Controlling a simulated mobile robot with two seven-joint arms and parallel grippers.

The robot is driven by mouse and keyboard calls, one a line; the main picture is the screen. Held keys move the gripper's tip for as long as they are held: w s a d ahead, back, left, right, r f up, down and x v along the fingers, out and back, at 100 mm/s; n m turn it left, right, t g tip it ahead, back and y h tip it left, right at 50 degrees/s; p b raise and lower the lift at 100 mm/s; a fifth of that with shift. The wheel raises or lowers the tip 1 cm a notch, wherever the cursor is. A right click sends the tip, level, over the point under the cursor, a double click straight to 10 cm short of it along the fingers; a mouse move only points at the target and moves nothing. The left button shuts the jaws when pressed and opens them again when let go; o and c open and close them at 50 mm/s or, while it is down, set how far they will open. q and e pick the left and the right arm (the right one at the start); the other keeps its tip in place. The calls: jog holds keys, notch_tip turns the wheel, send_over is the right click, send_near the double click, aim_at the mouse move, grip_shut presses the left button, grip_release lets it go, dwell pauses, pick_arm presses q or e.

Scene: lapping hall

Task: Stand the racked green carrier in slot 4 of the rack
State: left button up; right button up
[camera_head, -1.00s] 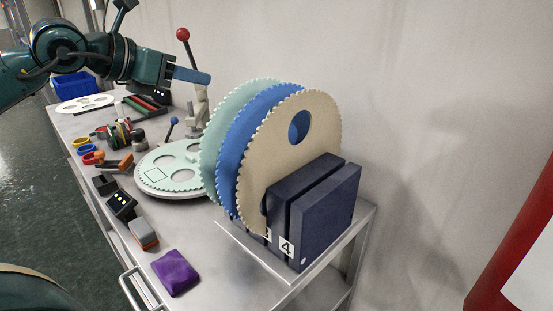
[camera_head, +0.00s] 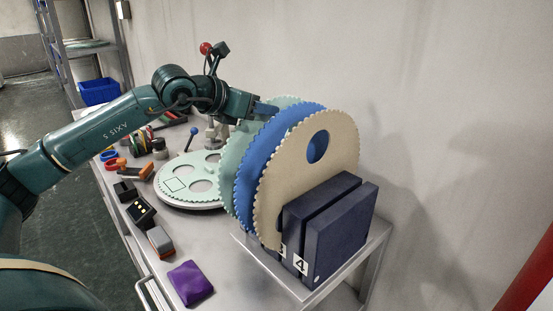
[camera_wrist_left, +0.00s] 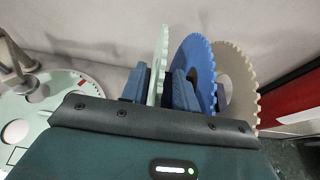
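The green carrier (camera_head: 235,160) is a pale green toothed disc, standing at the left end of the dark rack (camera_head: 338,235) and partly hidden by the blue disc. It also shows edge-on in the left wrist view (camera_wrist_left: 160,55). My left gripper (camera_head: 266,109) is at the green carrier's upper edge. Slot 4, by the label 4 (camera_head: 300,264), is an empty gap between the two rightmost dark blocks. My right gripper is out of view.
A blue disc (camera_head: 250,165) and a beige disc (camera_head: 290,180) stand between the green carrier and slot 4. A round pale green plate (camera_head: 185,200) lies left of the rack. A purple pouch (camera_head: 190,283) and small tools lie along the table's front. A wall stands close behind.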

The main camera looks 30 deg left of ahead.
pick_arm(q)
jog(key=shift+x, duration=0.85)
jog(key=shift+c, duration=0.3)
grip_shut()
dwell(0.4)
jog(key=shift+r, duration=0.15)
